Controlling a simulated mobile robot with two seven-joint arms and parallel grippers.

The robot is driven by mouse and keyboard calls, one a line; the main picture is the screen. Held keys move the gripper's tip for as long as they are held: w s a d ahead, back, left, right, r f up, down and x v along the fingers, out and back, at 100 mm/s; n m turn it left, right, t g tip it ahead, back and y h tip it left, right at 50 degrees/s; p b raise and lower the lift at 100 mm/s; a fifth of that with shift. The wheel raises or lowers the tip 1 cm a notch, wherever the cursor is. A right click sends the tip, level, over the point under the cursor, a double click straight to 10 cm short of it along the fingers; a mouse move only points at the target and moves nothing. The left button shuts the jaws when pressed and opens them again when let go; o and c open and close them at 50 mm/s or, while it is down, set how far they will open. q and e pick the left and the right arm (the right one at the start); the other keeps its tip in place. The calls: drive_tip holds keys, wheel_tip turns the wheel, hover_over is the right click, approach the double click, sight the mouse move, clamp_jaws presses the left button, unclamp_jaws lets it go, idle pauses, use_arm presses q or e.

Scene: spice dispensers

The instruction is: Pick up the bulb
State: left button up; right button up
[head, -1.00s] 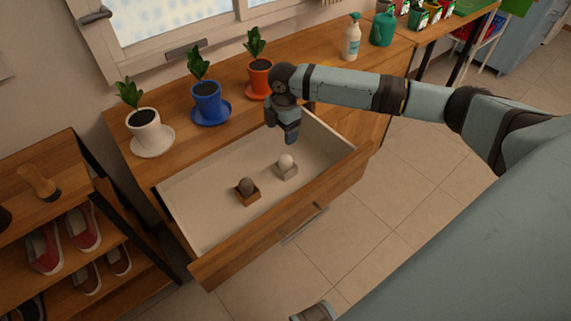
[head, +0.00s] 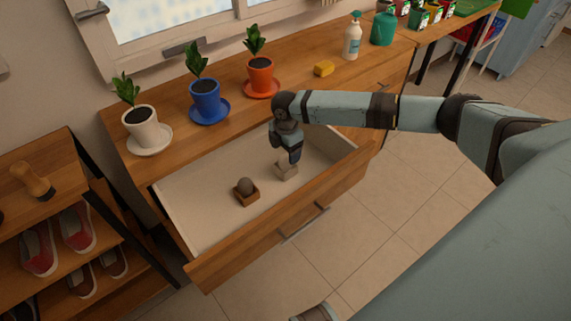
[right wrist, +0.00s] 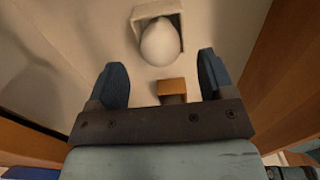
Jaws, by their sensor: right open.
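A pale rounded bulb (right wrist: 160,43) sits in a small whitish box (head: 288,175) inside the open drawer. My right gripper (head: 293,158) points down right over this box and hides the bulb in the head view. In the right wrist view my right gripper (right wrist: 161,63) is open, its two fingers apart with nothing held; the bulb shows just beyond the fingertips, between their lines. A second, darker grey-brown rounded object (head: 245,184) sits in a small brown box (head: 250,199) to the left. My left gripper is not in view.
The drawer (head: 205,225) is pulled out, with bare floor space around the boxes. Its front panel and side walls stand up around my right gripper. Potted plants, a yellow block (head: 323,69) and a white bottle (head: 352,38) stand on the top behind. A shoe rack (head: 70,205) is at left.

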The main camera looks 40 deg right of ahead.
sight(285, 155)
wheel_tip(285, 155, down, 3)
drive_tip(key=shift+f, duration=0.1)
drive_tip(key=c, duration=1)
